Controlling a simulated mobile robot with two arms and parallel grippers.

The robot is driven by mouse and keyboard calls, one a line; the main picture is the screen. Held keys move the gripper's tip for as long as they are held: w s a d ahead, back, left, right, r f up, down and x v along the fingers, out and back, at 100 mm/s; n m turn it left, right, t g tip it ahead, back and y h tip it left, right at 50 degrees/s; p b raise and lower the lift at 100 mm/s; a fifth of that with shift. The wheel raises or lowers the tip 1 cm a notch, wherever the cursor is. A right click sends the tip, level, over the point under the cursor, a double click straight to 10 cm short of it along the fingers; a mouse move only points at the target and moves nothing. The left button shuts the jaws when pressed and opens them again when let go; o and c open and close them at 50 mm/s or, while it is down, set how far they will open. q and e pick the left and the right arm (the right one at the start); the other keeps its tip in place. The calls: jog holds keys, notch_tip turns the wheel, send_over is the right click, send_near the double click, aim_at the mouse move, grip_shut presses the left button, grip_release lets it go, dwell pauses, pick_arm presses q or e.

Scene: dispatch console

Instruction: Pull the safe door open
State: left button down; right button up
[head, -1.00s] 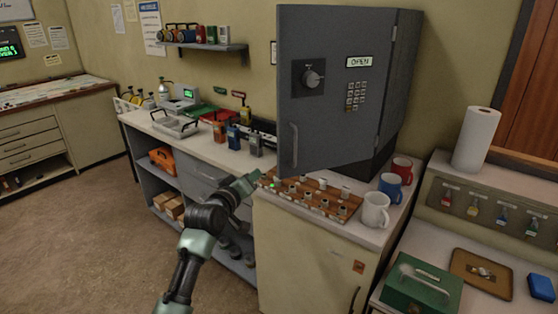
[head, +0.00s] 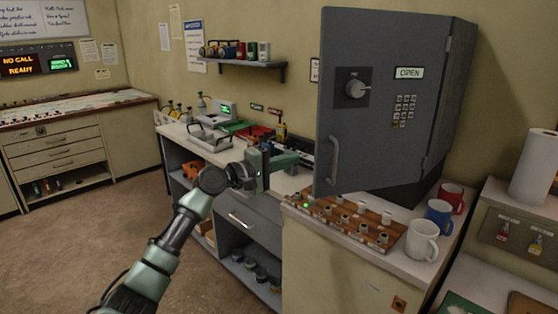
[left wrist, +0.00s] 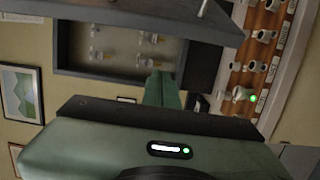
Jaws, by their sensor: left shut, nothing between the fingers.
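The grey safe door (head: 378,125) stands swung open on its right-hand hinges, with a dial, a keypad and a display reading OPEN. Its bar handle (head: 333,160) is near the free left edge; the handle also shows at the top of the left wrist view (left wrist: 204,8). My left gripper (head: 285,160) is shut and empty, left of the handle and apart from it. In the tilted left wrist view, its closed green fingers (left wrist: 162,90) point toward the safe interior (left wrist: 105,48), where keys hang on hooks. My right gripper is out of view.
A wooden board with knobs (head: 345,222) lies on the counter below the door. Mugs (head: 422,240) stand to its right. A shelf (head: 240,63) hangs on the wall at the back left. Open floor lies to the left.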

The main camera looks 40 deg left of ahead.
pick_arm(q)
jog(key=d+p, duration=0.1)
jog(key=d, duration=0.1)
jog(key=w+d+p, duration=0.1)
jog(key=d+p, duration=0.1)
jog(key=shift+d, duration=0.1)
dwell(0.3)
